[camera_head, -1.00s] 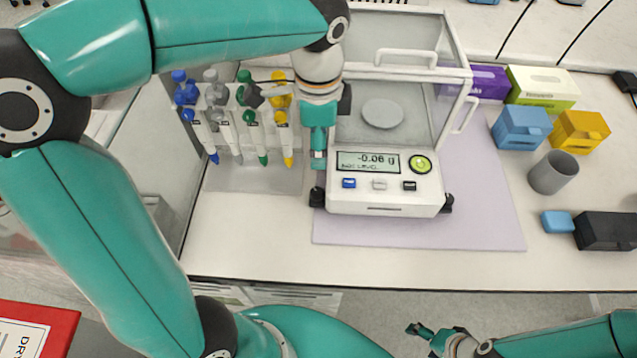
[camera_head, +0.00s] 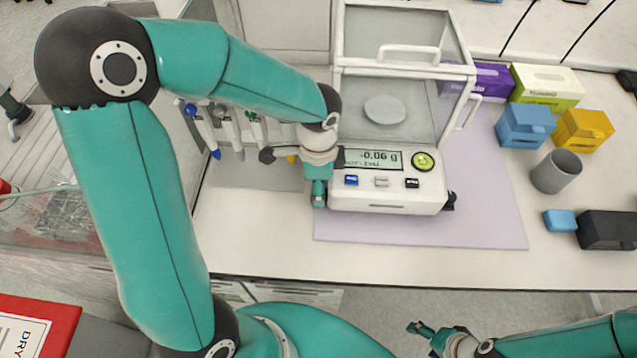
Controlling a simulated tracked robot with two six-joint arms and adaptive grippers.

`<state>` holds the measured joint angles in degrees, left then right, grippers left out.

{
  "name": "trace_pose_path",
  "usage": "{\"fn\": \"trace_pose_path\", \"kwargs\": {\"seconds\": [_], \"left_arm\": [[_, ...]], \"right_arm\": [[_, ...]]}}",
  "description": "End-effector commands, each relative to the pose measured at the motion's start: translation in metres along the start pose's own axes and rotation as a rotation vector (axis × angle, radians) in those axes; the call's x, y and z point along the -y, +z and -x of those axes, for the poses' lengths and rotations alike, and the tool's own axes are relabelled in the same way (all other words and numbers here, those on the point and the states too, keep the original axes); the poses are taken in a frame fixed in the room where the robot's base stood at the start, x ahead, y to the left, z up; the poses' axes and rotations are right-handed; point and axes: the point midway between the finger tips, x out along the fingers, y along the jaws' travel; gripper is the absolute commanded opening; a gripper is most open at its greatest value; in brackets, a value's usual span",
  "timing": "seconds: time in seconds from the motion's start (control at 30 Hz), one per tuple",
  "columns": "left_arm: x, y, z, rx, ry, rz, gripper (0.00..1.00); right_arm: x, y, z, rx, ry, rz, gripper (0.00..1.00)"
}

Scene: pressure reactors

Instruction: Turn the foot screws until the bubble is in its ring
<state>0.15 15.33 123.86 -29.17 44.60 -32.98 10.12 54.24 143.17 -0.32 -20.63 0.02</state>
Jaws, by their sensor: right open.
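The white balance (camera_head: 387,207) stands on a lilac mat with its glass draft shield. Its display (camera_head: 373,160) reads -0.06 g, with a second line that seems to say it is not level. The right foot screw (camera_head: 449,201) is a black knob at the front right corner. The left foot screw is hidden behind my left gripper (camera_head: 318,201), which points down at the front left corner. Whether its fingers are open or touch the screw I cannot tell. My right gripper (camera_head: 421,330) is open and empty, low in front of the bench.
Several pipettes (camera_head: 231,130) hang on a stand left of the balance, partly behind my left arm. On the right are blue (camera_head: 525,126) and yellow (camera_head: 584,131) boxes, a grey cup (camera_head: 556,172) and a black case (camera_head: 607,230). The front strip of bench is clear.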

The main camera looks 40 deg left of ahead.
Motion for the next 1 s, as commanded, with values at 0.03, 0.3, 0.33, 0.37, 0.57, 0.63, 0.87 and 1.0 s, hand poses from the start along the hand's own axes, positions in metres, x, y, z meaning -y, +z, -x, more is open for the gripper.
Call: {"fn": "trace_pose_path", "kwargs": {"seconds": [0.03, 0.3, 0.33, 0.37, 0.57, 0.63, 0.87, 1.0], "left_arm": [[0.0, 0.0, 0.0, 0.0, 0.0, 0.0, 0.57], [0.0, 0.0, 0.0, 0.0, 0.0, 0.0, 0.33], [0.0, 0.0, 0.0, 0.0, 0.0, 0.0, 0.28], [0.0, 0.0, 0.0, 0.0, 0.0, 0.0, 0.23], [0.0, 0.0, 0.0, 0.0, -0.001, 0.001, 0.0], [0.0, 0.0, -0.001, 0.0, -0.001, 0.019, 0.0], [0.001, -0.001, 0.0, -0.001, -0.002, 0.133, 0.0], [0.001, -0.001, 0.001, -0.001, -0.002, 0.132, 0.0]], "right_arm": [[0.0, 0.0, 0.0, 0.0, 0.0, 0.0, 0.74], [0.0, 0.0, 0.0, 0.0, 0.0, 0.0, 0.74], [0.0, 0.0, 0.0, 0.0, 0.0, 0.0, 0.74], [0.0, 0.0, 0.0, 0.0, 0.0, 0.0, 0.74], [0.0, 0.0, 0.0, 0.0, 0.0, 0.0, 0.74], [-0.001, 0.0, -0.003, 0.0, 0.0, 0.0, 0.74], [-0.004, 0.0, -0.011, 0.0, 0.0, 0.0, 0.74], [-0.004, 0.0, -0.01, 0.0, 0.0, 0.0, 0.74]]}}
